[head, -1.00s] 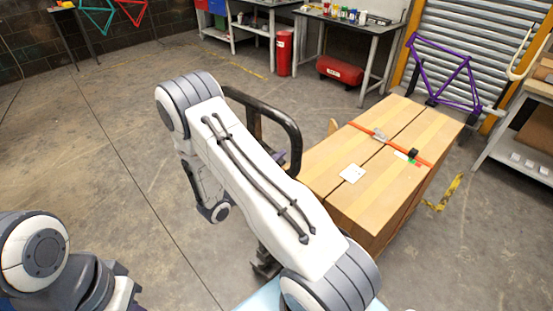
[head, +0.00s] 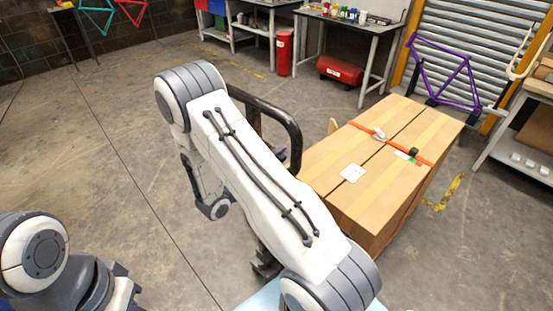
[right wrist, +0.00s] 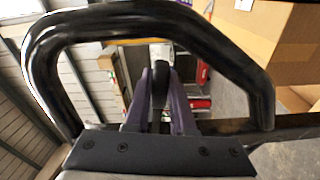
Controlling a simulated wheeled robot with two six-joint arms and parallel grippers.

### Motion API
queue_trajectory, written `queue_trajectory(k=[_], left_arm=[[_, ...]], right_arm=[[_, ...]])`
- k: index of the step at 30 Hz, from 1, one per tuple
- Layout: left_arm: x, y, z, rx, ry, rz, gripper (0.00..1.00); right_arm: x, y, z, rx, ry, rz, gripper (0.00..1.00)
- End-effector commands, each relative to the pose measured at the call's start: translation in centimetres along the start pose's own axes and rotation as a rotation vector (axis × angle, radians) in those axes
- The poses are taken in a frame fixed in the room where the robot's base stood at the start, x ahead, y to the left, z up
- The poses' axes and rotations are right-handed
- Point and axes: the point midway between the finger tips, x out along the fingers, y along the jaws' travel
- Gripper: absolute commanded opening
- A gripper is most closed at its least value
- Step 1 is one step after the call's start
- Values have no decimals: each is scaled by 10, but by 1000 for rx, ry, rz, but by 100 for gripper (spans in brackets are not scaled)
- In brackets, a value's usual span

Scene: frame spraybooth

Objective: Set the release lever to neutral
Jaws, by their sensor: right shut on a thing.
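The release lever (right wrist: 160,82) is a dark, rounded piece inside the black handle loop (right wrist: 150,18) of a pallet truck, seen in the right wrist view. The handle loop also shows in the head view (head: 280,112), rising behind my right arm. My right gripper (right wrist: 161,92) has purple fingers, one on each side of the lever, and is shut on it, within the loop. In the head view my right arm hides most of the gripper and the lever. My left arm shows at the lower left of the head view; its gripper is out of view.
A large cardboard box (head: 350,205) with an orange strap (head: 400,148) stands right of the handle. A bench (head: 350,22), a red extinguisher (head: 284,52) and a red tank (head: 340,70) are at the back. The floor at left is clear.

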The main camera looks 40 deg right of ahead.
Motion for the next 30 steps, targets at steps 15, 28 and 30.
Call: queue_trajectory(k=[15,28,30], left_arm=[[4,0,0,0,0,0,0],[5,0,0,0,0,0,0],[8,0,0,0,0,0,0]], right_arm=[[0,10,-1,-152,2,-1,0],[-1,10,-1,-150,1,0,52],[-6,9,-2,-150,3,0,52]])
